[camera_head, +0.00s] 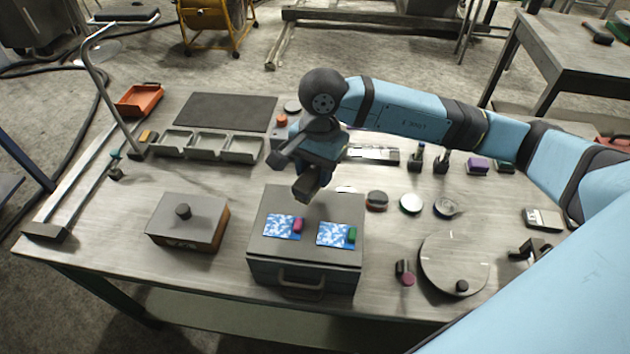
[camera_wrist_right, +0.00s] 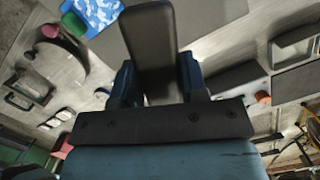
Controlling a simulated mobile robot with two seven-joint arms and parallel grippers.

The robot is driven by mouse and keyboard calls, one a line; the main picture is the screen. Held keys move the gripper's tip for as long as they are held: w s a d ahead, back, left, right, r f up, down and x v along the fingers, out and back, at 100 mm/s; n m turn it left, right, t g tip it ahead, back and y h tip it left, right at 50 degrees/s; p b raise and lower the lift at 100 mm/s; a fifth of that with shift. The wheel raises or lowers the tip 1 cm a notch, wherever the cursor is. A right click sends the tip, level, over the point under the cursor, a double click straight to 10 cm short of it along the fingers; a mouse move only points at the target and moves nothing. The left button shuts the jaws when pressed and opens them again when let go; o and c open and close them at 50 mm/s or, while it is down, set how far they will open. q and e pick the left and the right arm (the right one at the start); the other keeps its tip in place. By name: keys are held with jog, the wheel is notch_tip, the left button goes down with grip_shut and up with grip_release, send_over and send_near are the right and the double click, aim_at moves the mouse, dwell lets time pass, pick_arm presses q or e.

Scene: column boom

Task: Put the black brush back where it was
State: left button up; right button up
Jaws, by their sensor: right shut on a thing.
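My right gripper (camera_head: 306,165) is above the table, just behind and over the far edge of the grey drawer box. In the right wrist view, its two blue jaws (camera_wrist_right: 157,85) are shut on a long, dark, flat-sided piece, which I take to be the black brush (camera_wrist_right: 150,40). The piece sticks out forward from between the jaws and appears clear of the table. In the head view the arm and jaws hide part of it, and bristles cannot be made out. My left gripper is not in view.
The grey drawer box (camera_head: 307,253) bears two blue patterned cards with a pink and a green piece. A lidded box (camera_head: 187,222) stands left, a three-part tray (camera_head: 210,146) and a dark mat (camera_head: 225,111) behind. A round plate (camera_head: 453,264) and small items lie right.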

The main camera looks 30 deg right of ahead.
notch_tip(320, 180, down, 4)
jog(key=shift+f+p, duration=0.25)
jog(key=shift+p, duration=0.05)
jog(key=shift+f+b, duration=0.45)
jog(key=shift+b, duration=0.25)
jog(key=o, duration=1)
jog(key=shift+r, duration=0.1)
